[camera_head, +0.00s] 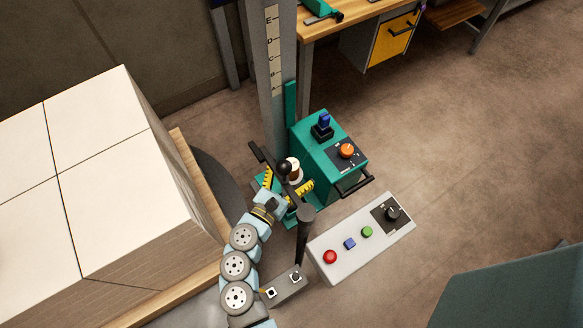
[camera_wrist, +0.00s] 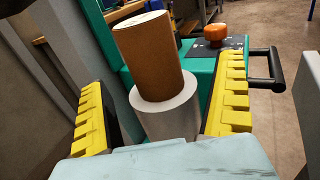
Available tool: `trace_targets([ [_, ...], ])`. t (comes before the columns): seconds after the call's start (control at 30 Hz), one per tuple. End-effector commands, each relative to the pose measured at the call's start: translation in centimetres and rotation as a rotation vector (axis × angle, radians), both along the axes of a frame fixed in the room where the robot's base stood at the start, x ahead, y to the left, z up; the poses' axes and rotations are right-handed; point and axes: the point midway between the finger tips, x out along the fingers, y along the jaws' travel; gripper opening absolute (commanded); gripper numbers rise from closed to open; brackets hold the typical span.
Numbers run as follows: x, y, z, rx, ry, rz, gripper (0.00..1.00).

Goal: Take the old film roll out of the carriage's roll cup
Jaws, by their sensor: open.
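The old film roll appears as a brown cylinder with a pale top (camera_wrist: 150,55), upright and slightly tilted in the wrist view. It rises from a wider pale grey cylinder (camera_wrist: 167,118), apparently the roll cup; its inside is hidden. My gripper (camera_wrist: 163,85) is open, its yellow toothed fingers on either side of the pale cylinder with gaps visible. In the head view my gripper (camera_head: 286,184) is at the front left of the teal carriage (camera_head: 311,152), around a small pale roll (camera_head: 295,172) partly hidden by a black ball.
The carriage has an orange knob (camera_head: 347,151) and a black handle (camera_head: 354,187), close to my right finger. A grey mast (camera_head: 275,80) stands behind. Stacked reams (camera_head: 110,190) fill the left. A control panel (camera_head: 347,250) stands at front right.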

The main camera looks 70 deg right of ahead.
Motion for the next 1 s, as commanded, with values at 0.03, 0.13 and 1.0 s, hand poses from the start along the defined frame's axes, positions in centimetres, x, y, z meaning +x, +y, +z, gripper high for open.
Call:
trace_targets([
  [0.03, 0.0, -0.1, 0.0, 0.000, 0.000, -0.001, 0.99],
  [0.13, 0.0, -0.1, 0.0, 0.000, 0.000, 0.000, 0.99],
  [1.0, 0.0, -0.1, 1.4, -0.002, -0.001, -0.001, 0.25],
])
